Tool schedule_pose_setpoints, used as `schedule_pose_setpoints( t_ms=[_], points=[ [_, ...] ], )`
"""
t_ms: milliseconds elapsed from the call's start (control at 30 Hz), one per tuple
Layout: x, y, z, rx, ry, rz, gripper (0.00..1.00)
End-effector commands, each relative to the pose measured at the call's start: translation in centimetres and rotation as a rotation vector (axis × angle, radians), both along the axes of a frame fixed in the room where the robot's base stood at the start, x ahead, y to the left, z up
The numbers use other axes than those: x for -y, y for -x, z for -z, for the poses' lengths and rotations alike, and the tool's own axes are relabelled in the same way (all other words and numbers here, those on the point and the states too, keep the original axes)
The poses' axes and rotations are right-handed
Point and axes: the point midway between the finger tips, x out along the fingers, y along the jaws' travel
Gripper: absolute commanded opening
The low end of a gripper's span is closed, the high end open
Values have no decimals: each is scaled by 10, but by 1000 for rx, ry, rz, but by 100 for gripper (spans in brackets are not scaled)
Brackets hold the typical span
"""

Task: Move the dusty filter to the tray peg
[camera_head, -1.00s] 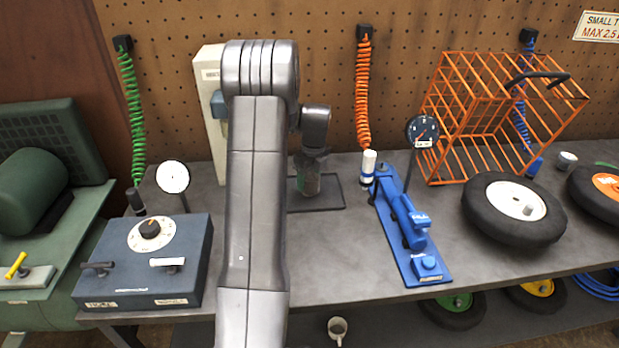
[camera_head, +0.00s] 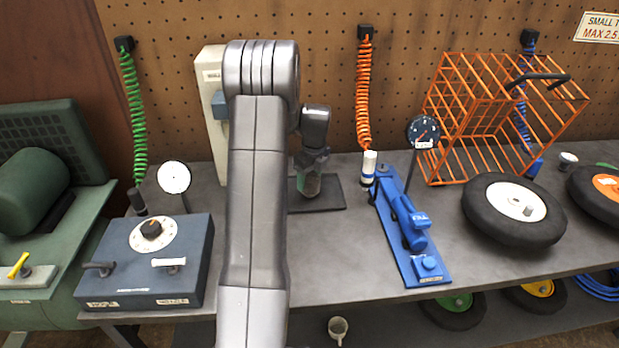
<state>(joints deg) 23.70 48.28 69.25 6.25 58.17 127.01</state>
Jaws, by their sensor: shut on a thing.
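My gripper (camera_head: 312,158) is at the back of the bench, just right of my upright arm, and points down. It is shut on a small grey-green, cloudy cylinder (camera_head: 309,186), which looks like the dusty filter. The cylinder hangs slightly tilted in front of or over a dark flat plate (camera_head: 332,200), which may be the tray. I cannot tell whether they touch. No peg can be made out; my arm and the cylinder hide part of the plate.
A blue-grey control box (camera_head: 150,270) stands left, with a white dial (camera_head: 174,177) behind. A blue pump (camera_head: 410,225), an orange wire cage (camera_head: 490,120) and a black tyre (camera_head: 512,210) stand right. Grey bench top (camera_head: 340,250) is clear in front of the plate.

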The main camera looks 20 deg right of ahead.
Motion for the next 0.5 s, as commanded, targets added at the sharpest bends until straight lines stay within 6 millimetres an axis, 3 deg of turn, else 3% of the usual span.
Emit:
schedule_pose_setpoints(
  t_ms=[500],
  points=[
    [0,0,8,0,0,0,34]
  ],
)
